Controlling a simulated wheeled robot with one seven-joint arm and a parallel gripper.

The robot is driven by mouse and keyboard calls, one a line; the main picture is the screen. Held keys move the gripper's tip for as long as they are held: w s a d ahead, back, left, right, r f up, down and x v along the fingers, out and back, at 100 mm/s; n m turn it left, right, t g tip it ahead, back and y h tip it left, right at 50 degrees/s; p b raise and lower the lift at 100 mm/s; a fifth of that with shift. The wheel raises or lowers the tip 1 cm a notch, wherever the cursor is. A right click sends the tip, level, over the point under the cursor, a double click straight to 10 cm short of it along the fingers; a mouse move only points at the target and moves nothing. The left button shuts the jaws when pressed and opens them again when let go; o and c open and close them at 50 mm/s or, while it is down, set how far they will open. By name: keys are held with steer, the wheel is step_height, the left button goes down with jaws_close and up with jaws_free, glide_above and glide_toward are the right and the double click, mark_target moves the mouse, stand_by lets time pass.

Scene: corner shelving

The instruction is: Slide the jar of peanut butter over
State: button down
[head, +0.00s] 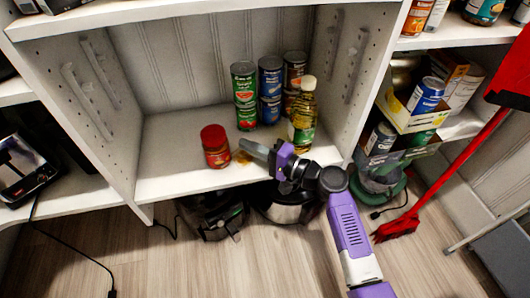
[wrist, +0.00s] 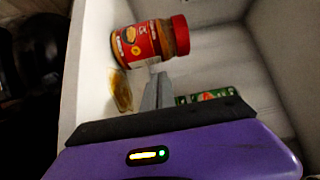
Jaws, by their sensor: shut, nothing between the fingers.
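The jar of peanut butter (head: 215,147), with a red lid and red label, stands upright on the white shelf (head: 165,178), left of the cans and near the front edge. My gripper (head: 243,149) is shut and empty, just right of the jar, with its fingertips pointing left at it. In the wrist view the jar (wrist: 150,42) appears on its side because of the camera's tilt. The shut fingers (wrist: 158,90) are below the jar in that view. A small gap seems to lie between fingertips and jar; contact is hard to tell.
Stacked cans (head: 245,95) and an oil bottle (head: 302,115) stand on the shelf behind and right of my gripper. A yellowish patch (head: 242,158) lies by the jar. The shelf left of the jar is clear up to the side panel (head: 90,100). Appliances (head: 213,212) stand below.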

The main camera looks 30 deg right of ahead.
steer(key=shift+w+a, duration=0.15)
steer(key=shift+a, duration=0.4)
steer(key=shift+w+a, duration=0.15)
steer(key=shift+a, duration=0.4)
steer(key=shift+a, duration=0.15)
steer(key=w+a, duration=0.1)
steer(key=a, duration=0.4)
steer(key=w+a, duration=0.2)
steer(key=a, duration=0.3)
steer(key=w+a+b, duration=0.1)
steer(key=a, duration=0.3)
steer(key=shift+w+a, duration=0.4)
steer(key=shift+d, duration=0.1)
